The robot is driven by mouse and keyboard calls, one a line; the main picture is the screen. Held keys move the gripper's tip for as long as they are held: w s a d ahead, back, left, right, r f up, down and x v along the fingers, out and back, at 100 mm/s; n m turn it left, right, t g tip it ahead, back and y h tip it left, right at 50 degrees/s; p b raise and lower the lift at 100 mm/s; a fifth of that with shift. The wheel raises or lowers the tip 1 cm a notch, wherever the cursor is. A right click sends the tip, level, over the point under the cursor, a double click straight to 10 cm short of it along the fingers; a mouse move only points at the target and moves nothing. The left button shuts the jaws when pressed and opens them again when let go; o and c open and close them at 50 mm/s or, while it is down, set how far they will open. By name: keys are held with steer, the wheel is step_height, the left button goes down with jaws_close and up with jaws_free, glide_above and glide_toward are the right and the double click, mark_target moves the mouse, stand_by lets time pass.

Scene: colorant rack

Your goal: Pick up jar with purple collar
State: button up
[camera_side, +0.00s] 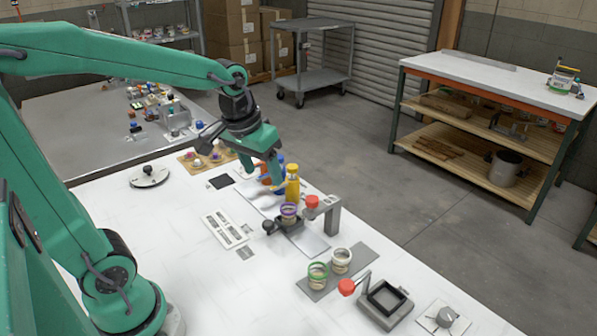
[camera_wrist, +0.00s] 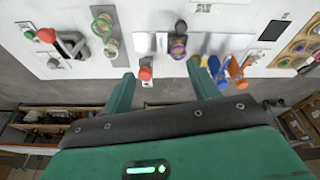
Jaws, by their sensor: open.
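The jar with the purple collar (camera_side: 289,212) stands upright in a dark holder beside a grey post with a red knob (camera_side: 312,202). It also shows near the top of the wrist view (camera_wrist: 178,46). My gripper (camera_side: 271,182) is above the bench, beyond and a little left of the jar in the side view. In the wrist view its two fingers (camera_wrist: 163,80) are spread, with no object held between them. The jar appears apart from the fingers, and its lower part is partly hidden by the holder in the side view.
A yellow bottle (camera_side: 292,186) stands close behind the jar, near blue and orange bottles by my gripper. A green-collared jar (camera_side: 318,274) and a white-collared jar (camera_side: 341,260) stand on a grey mat. A second red knob (camera_side: 347,287) is nearer. The bench's left front is mostly clear.

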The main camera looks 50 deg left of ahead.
steer(key=w+a+f+n+g, duration=0.2)
steer(key=w+a+f, duration=0.1)
steer(key=w+f, duration=0.25)
steer(key=n+g, duration=0.1)
glide_toward(288, 210)
steer(key=s+d, duration=0.1)
steer(key=shift+s+d+f, duration=0.1)
steer(key=shift+d+f, duration=0.05)
steer(key=shift+f, duration=1.9)
steer(key=shift+d+f, duration=0.15)
steer(key=shift+f, duration=1.95)
steer(key=c, duration=1.1)
steer(key=shift+c, duration=0.2)
step_height(288, 210, up, 10)
steer(key=shift+r, duration=0.1)
